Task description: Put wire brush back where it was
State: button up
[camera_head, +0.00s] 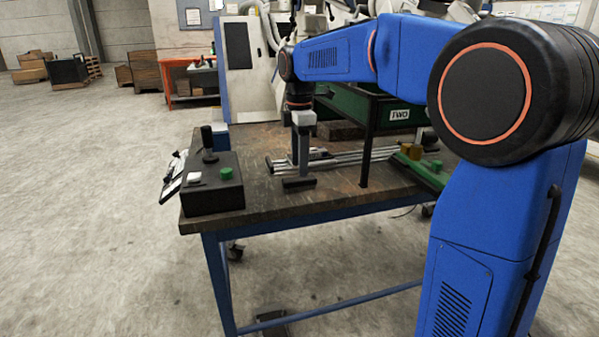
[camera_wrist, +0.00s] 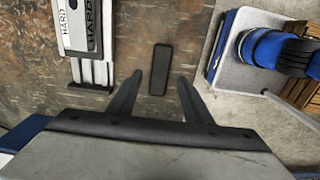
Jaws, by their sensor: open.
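A dark, narrow block, which I take to be the wire brush (camera_head: 298,183), lies flat on the worn table (camera_head: 325,202) near its front edge. In the wrist view the wire brush (camera_wrist: 160,66) lies lengthwise ahead of my gripper. Its bristles cannot be made out. My gripper (camera_head: 302,168) points down just above and behind the brush in the head view. In the wrist view my gripper (camera_wrist: 160,77) is open, its two dark fingers on either side of the brush's near end. Nothing is held between them.
A black control box (camera_head: 212,184) with a green button stands at the table's left corner. Metal rails (camera_head: 345,158) lie behind my gripper, with a green bin (camera_head: 345,112) beyond. A case marked HARD (camera_wrist: 86,28) is left of the brush in the wrist view. Bare tabletop surrounds the brush.

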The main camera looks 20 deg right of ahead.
aim_at(299, 178)
notch_tip(299, 178, up, 8)
jog(key=s+d+f+m+t, duration=0.1)
jog(key=s+d+f+m, duration=0.2)
jog(key=s, duration=0.6)
jog(key=s+d+f+m+t, duration=0.1)
jog(key=s+d+f+m, duration=0.1)
jog(key=s+f+m, duration=0.5)
jog(key=s+d+f+m+t, duration=0.1)
jog(key=s+f+m, duration=0.3)
jog(key=s, duration=0.4)
jog(key=s+d+f+m+t, duration=0.1)
jog(key=s+f+m, duration=0.3)
jog(key=s+f, duration=0.3)
jog(key=shift+s+f+t, duration=0.15)
jog(key=shift+s+t, duration=0.25)
jog(key=shift+s, duration=0.8)
